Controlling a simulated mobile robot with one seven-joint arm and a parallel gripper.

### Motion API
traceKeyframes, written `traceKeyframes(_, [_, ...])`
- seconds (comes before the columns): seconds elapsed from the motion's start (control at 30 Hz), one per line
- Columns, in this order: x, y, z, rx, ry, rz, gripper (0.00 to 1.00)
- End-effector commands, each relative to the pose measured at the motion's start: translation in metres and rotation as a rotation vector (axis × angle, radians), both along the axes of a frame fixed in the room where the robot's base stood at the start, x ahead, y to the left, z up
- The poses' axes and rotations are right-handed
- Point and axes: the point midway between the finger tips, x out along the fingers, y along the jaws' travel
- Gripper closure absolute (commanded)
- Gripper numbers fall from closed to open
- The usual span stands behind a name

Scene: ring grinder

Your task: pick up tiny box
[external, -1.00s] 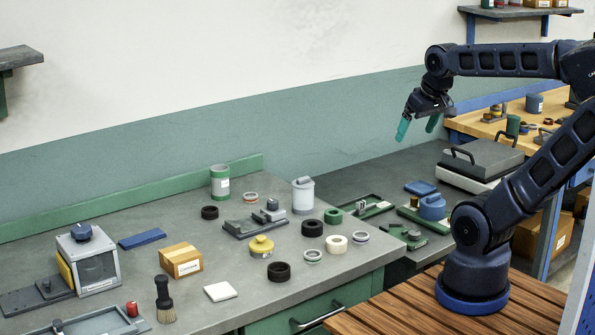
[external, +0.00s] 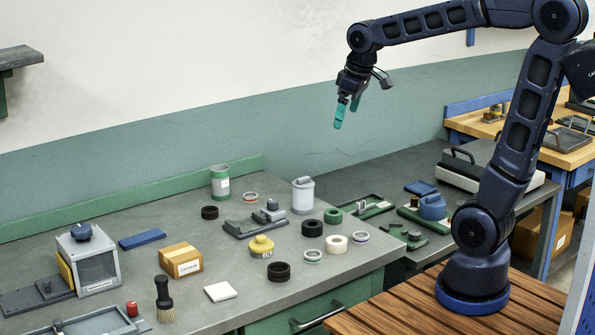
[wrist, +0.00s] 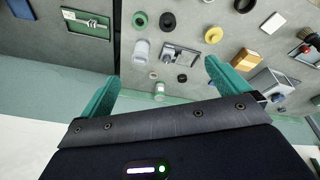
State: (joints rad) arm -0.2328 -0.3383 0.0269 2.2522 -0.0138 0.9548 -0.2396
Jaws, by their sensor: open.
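The tiny box is a small brown cardboard box (external: 181,261) with a white label, on the grey workbench at the left, between the grey machine and the white square pad. In the wrist view the box (wrist: 245,60) lies at the upper right, beyond the right finger. My gripper (external: 347,110) has teal fingers and is open and empty. It hangs high above the back of the benches, well right of the box. In the wrist view both fingers of my gripper (wrist: 160,90) are spread with nothing between them.
Around the box stand a grey machine with a blue knob (external: 88,260), a blue block (external: 142,239), a black brush (external: 164,299) and a white pad (external: 221,291). Several rings, a yellow weight (external: 261,246) and a white canister (external: 303,195) stand right of it.

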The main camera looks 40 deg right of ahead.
Motion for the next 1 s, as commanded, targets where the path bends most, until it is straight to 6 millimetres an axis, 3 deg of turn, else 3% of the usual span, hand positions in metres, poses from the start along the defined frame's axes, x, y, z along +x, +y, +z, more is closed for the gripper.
traceKeyframes(0.2, [0.049, 0.056, -0.012, -0.036, 0.04, 0.173, 0.0])
traceKeyframes(0.5, [0.102, 0.146, -0.043, -0.083, 0.09, 0.411, 0.0])
traceKeyframes(0.8, [0.137, 0.247, -0.094, -0.125, 0.136, 0.649, 0.0])
traceKeyframes(1.0, [0.146, 0.319, -0.138, -0.15, 0.167, 0.806, 0.0])
